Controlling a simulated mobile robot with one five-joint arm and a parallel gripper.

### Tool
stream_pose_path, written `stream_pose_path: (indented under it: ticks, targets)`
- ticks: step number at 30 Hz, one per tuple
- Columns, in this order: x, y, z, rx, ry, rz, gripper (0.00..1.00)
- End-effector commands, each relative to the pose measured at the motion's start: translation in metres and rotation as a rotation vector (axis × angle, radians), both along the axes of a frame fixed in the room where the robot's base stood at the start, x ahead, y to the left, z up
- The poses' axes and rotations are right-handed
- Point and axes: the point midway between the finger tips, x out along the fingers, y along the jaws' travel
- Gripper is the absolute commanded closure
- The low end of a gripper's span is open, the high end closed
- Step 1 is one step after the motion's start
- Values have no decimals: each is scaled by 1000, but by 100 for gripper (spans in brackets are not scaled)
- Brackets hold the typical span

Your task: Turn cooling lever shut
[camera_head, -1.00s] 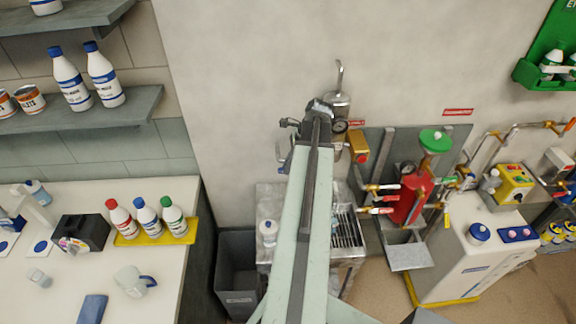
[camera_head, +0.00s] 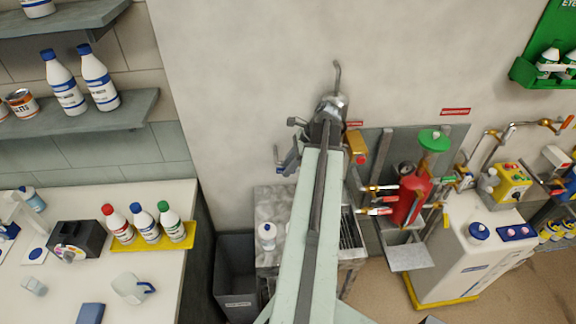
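My arm reaches up the middle of the view towards a metal vessel with a thin bent pipe (camera_head: 334,104) on the wall. The arm's end covers much of the vessel and its fittings. My gripper is hidden or too small to make out there, so its fingers and any contact are unclear. A small blue-ended lever (camera_head: 277,156) shows just left of the arm, with a dark fitting beside it. I cannot tell whether it is the cooling lever. Other small levers (camera_head: 377,211) with red and yellow handles sit on brass taps beside a red cylinder (camera_head: 411,198).
A steel bench (camera_head: 271,204) with a white bottle (camera_head: 266,235) stands below the vessel. A grey bin (camera_head: 235,262) is left of it. A white cabinet unit (camera_head: 470,255) stands right. A white counter (camera_head: 60,260) with bottles and a mug (camera_head: 130,287) fills the lower left.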

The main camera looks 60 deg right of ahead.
Motion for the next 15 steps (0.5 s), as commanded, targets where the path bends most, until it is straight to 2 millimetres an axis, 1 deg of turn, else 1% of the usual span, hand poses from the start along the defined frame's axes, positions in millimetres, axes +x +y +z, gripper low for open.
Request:
stream_pose_path:
  ticks: [8,11,15]
  targets:
    - [0,1,2,1,1,3,66]
    - [-2,-1,10,1,1,3,66]
    - [-9,-8,32,1,2,2,66]
